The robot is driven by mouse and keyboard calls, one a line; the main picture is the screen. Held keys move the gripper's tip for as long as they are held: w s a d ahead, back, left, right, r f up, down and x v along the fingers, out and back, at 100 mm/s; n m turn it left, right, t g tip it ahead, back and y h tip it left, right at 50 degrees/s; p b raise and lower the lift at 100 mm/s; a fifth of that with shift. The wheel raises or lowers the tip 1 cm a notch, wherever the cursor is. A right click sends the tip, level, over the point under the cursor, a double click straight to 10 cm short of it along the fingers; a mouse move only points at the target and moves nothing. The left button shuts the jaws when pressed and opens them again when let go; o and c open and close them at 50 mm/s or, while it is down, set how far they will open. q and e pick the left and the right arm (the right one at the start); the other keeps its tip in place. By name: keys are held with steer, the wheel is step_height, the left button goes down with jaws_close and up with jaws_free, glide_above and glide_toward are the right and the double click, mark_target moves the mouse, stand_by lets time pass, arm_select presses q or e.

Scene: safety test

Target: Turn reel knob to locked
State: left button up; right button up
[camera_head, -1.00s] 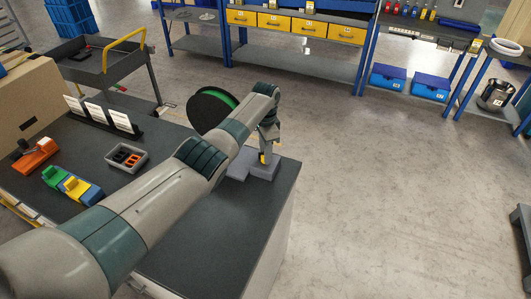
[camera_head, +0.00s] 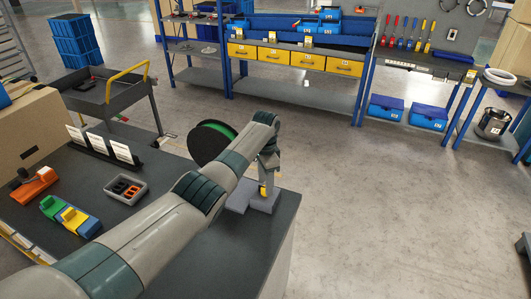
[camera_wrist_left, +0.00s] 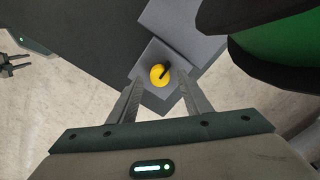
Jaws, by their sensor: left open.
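The yellow round knob (camera_wrist_left: 155,75) with a black pointer sits on a grey block (camera_wrist_left: 178,52) in the left wrist view. The pointer slants towards the upper right there. In the head view a bit of the yellow knob (camera_head: 263,191) shows under my left gripper (camera_head: 265,181). My left gripper (camera_wrist_left: 160,84) is open, with one finger on each side of the knob. I cannot tell whether the fingers touch it. The reel (camera_head: 212,143), black with a green winding, stands beside the block; its edge fills the upper right of the wrist view.
The dark tabletop (camera_head: 210,262) holds a grey tray (camera_head: 126,190), a card stand (camera_head: 103,148), green and yellow-blue blocks (camera_head: 69,214) and an orange tool (camera_head: 33,184). The knob's block is near the table's right edge. Open floor (camera_head: 390,210) lies beyond.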

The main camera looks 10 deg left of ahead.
arm_select(q)
step_height(320, 180, up, 16)
steer(key=b, duration=0.3)
steer(key=shift+b, duration=0.3)
steer(key=shift+f, duration=0.2)
